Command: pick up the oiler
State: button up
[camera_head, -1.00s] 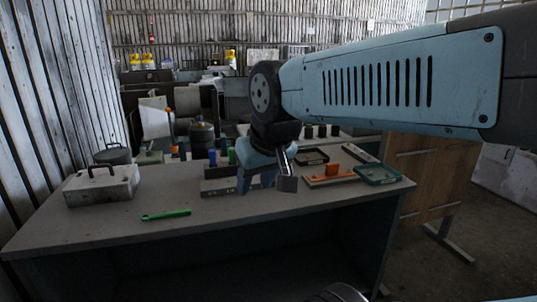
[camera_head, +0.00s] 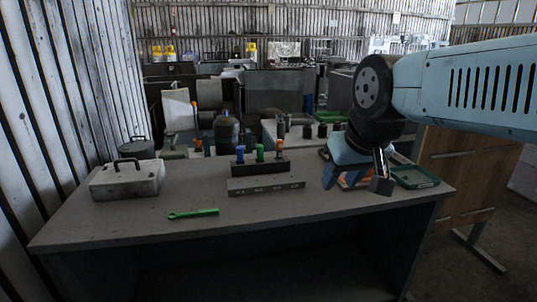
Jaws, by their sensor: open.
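My gripper (camera_head: 355,184) hangs open at the right part of the workbench (camera_head: 330,205), in front of the items there and partly covering them. An orange item (camera_head: 350,180) shows only in part between and behind the fingers. I cannot tell for sure which thing is the oiler. Small blue, green and orange-topped items stand upright in a dark block (camera_head: 262,168) left of my gripper. Nothing is seen held.
A grey metal bar (camera_head: 266,186) lies in front of the block. A green wrench (camera_head: 193,214) lies near the front edge. A pale box with a handle (camera_head: 127,180) stands at left. A green-rimmed tray (camera_head: 415,178) lies right of my gripper. The bench's front middle is clear.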

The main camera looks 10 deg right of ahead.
aim_at(280, 143)
jog(key=z, duration=0.1)
jog(key=i, duration=1)
jog(key=u, duration=0.1)
